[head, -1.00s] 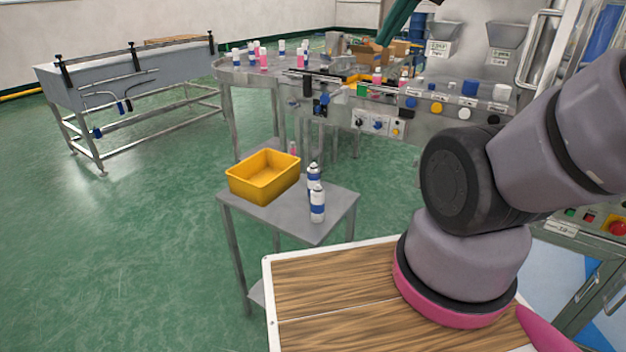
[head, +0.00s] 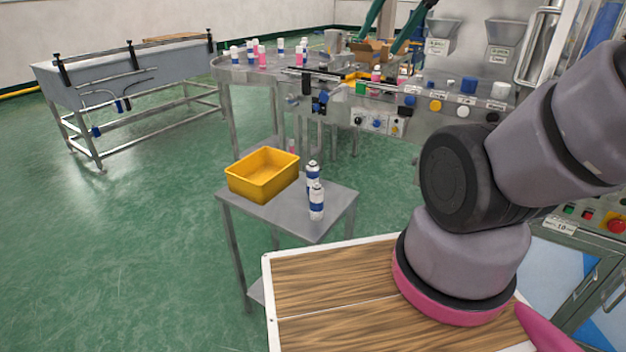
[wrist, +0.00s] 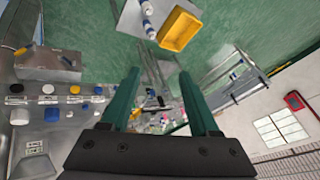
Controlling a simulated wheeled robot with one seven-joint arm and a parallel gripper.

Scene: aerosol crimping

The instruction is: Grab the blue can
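Two white cans with blue bands stand upright on a small grey side table (head: 290,222): the rear blue can (head: 313,178) and the front blue can (head: 317,205), close together. They also show at the top of the wrist view, as one blue can (wrist: 147,8) and another blue can (wrist: 149,29). My gripper (head: 380,44) is high at the top of the head view, over the machine area and away from the side table. In the wrist view my gripper (wrist: 159,75) has two green fingers spread apart with nothing held between them.
A yellow bin (head: 264,176) stands beside the cans on the side table. A pink can (head: 292,146) shows partly behind it. A round metal table (head: 232,72) with several blue and pink cans adjoins the machine (head: 400,108). A long metal bench (head: 130,75) stands far left. Green floor lies between.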

